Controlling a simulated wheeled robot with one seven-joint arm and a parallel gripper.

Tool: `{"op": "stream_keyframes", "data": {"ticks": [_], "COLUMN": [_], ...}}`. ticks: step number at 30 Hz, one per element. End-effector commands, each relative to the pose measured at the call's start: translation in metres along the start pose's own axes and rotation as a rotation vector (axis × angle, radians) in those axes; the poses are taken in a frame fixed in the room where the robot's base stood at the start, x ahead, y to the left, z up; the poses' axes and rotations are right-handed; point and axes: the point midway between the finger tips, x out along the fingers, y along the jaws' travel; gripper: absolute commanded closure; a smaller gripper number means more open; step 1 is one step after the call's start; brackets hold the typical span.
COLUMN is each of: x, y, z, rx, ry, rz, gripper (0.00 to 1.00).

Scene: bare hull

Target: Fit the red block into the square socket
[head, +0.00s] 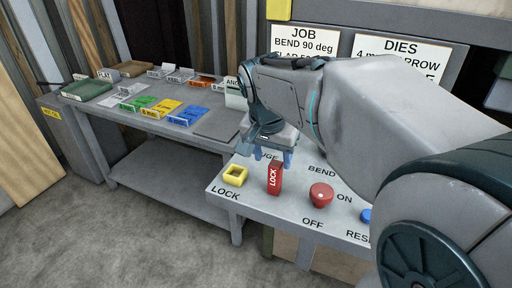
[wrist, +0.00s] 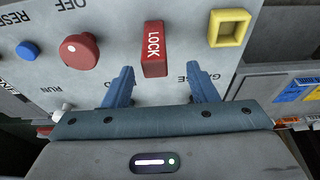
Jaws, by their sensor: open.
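The red block (head: 274,178), marked LOCK, stands upright on the grey control panel (head: 228,198) in the head view. In the wrist view the red block (wrist: 154,48) lies just beyond the fingertips, roughly midway between them. The yellow square socket (head: 235,175) is to the left of the block, beside the LOCK label. In the wrist view the socket (wrist: 229,28) is to the right of the block, with an empty opening. My gripper (head: 276,160) is above the panel behind the block. In the wrist view my gripper (wrist: 159,82) is open, with nothing between its blue fingers.
A red round knob (head: 321,194) and a blue button (head: 366,215) are to the right of the block. A workbench (head: 160,127) on the left carries colored trays, including a yellow one (head: 162,109) and a blue one (head: 187,115). The panel between block and socket is clear.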

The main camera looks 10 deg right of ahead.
Motion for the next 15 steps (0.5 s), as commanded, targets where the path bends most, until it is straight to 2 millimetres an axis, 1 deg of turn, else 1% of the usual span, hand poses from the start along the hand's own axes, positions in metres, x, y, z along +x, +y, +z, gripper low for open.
{"op": "stream_keyframes", "data": {"ticks": [5, 9, 12, 15], "x": [0.014, 0.035, 0.048, 0.054], "y": [0.003, 0.007, 0.006, 0.007], "z": [-0.001, -0.002, -0.002, -0.002], "rx": [0.000, 0.000, 0.000, -0.001], "ry": [-0.003, -0.005, -0.003, -0.002], "rz": [0.002, 0.002, 0.001, 0.000], "gripper": [0.47, 0.47, 0.47, 0.47]}}
